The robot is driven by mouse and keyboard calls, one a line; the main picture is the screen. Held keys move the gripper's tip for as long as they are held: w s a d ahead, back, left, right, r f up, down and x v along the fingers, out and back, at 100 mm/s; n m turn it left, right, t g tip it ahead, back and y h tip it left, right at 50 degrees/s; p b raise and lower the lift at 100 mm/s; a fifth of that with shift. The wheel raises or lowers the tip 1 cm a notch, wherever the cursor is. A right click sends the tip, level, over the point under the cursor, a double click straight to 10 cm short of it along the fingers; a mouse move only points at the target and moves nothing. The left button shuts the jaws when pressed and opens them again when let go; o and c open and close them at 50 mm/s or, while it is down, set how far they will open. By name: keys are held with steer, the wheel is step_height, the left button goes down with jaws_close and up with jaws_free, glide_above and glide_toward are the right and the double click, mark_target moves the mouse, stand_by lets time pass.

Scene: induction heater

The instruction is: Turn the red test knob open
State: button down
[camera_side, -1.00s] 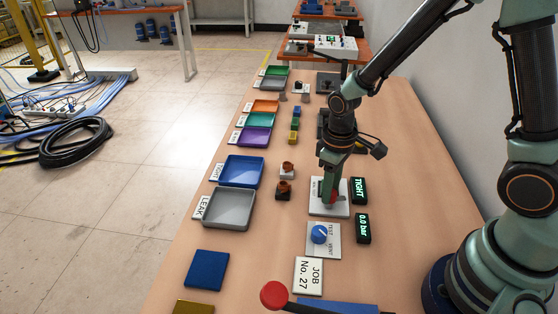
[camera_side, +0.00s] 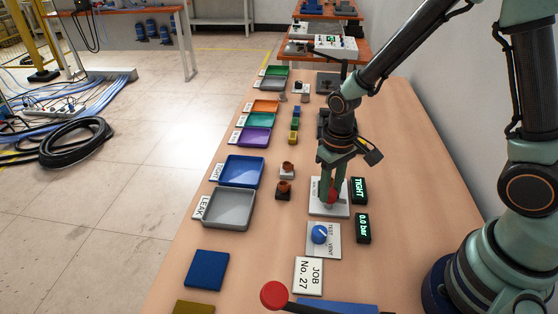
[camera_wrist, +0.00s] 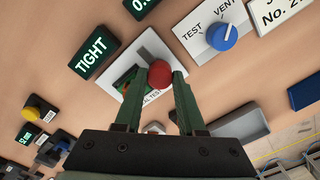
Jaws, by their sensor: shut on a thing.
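The red test knob (camera_side: 331,197) stands on a pale plate (camera_side: 317,207) on the bench. In the wrist view the red knob (camera_wrist: 159,74) sits between the two green fingers of my gripper (camera_wrist: 160,82). My gripper (camera_side: 331,192) points down over the plate and is shut on the knob. The fingers cover part of the knob's sides and some of the plate's lettering, so I cannot read the knob's angle.
A black display reading TIGHT (camera_side: 359,190) and one reading 0.0 bar (camera_side: 362,228) stand right of the plates. A blue TEST/VENT knob (camera_side: 319,234) is in front. Blue (camera_side: 241,171) and grey (camera_side: 229,209) trays lie left. Two brown-topped parts stand between.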

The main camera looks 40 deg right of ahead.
steer(key=c, duration=0.5)
jaws_free()
step_height(320, 180, up, 12)
steer(key=shift+r, duration=0.1)
step_height(320, 180, up, 8)
steer(key=t, duration=0.5)
glide_above(331, 192)
steer(key=s+d, duration=0.3)
steer(key=s, duration=0.2)
steer(key=shift+s+d+r+t, duration=0.15)
steer(key=shift+d+r+t, duration=0.1)
steer(key=shift+r+t, duration=0.1)
